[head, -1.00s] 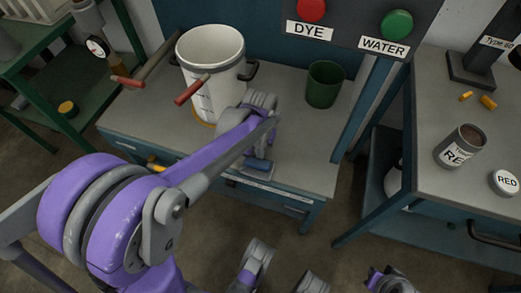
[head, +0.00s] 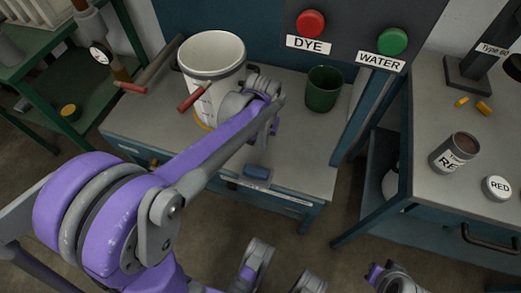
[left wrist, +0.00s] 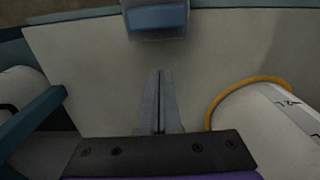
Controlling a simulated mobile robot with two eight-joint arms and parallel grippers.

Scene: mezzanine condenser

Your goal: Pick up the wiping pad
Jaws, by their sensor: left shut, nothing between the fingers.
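The wiping pad, a small blue-grey block (head: 257,173), lies at the front edge of the grey bench top, in front of the white bucket. In the left wrist view the blue pad (left wrist: 157,17) shows at the top edge, partly cut off. My left gripper (head: 273,130) is over the bench, behind the pad and apart from it, partly hidden by its own arm. In the left wrist view its fingers (left wrist: 159,78) are together, with nothing between them and bare bench ahead. My right gripper cannot be made out.
A green cup (head: 323,90) stands to the right, below the DYE (head: 310,23) and WATER (head: 392,41) buttons. A second bench with a RED tin (head: 455,152) is at the right.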

